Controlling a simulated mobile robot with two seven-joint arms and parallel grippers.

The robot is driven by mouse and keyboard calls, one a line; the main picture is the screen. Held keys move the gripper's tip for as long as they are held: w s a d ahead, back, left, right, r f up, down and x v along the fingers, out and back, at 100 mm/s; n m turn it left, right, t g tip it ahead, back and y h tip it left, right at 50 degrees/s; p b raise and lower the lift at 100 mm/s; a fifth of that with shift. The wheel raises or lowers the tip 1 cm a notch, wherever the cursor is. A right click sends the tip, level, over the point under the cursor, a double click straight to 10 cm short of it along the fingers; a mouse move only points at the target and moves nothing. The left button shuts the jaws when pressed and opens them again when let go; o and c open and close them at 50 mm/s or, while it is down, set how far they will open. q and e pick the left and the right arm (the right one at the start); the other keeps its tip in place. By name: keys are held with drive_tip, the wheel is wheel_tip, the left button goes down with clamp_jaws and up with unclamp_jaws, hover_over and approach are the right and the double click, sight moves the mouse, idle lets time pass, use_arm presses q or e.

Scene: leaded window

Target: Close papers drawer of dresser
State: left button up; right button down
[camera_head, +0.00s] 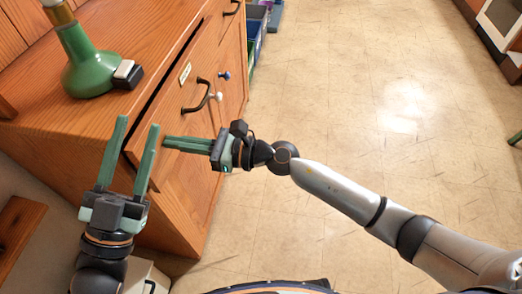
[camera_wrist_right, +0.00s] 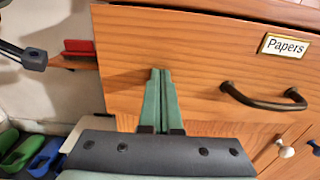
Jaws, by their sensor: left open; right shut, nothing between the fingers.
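The wooden dresser (camera_head: 110,50) stands at the left in the head view. Its papers drawer (camera_head: 172,110) has a dark handle and stands slightly out, with a dark gap behind its front's top edge. In the right wrist view the drawer front (camera_wrist_right: 200,60) carries a "Papers" label (camera_wrist_right: 285,46) and a handle (camera_wrist_right: 262,97). My right gripper (camera_head: 166,143) is shut and empty, its fingertips pointing at the drawer front, left of the handle; I cannot tell whether they touch. My left gripper (camera_head: 138,122) is open and empty by the dresser's near corner.
Below the drawer are cupboard doors with a white knob (camera_head: 216,97) and a blue knob (camera_head: 224,76). The tiled floor (camera_head: 340,90) to the right is clear.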

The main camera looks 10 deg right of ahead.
sight(161, 139)
drive_tip(key=x, duration=0.3)
drive_tip(key=shift+w+a, duration=0.1)
drive_tip(key=shift+a, duration=0.2)
use_arm(q)
drive_tip(key=shift+s+d+r+m+h, duration=0.3)
drive_tip(key=shift+s+r, duration=0.05)
drive_tip(key=shift+r, duration=0.15)
use_arm(e)
drive_tip(key=shift+r, duration=0.15)
use_arm(q)
drive_tip(key=shift+s, duration=0.15)
use_arm(e)
drive_tip(key=shift+w, duration=0.1)
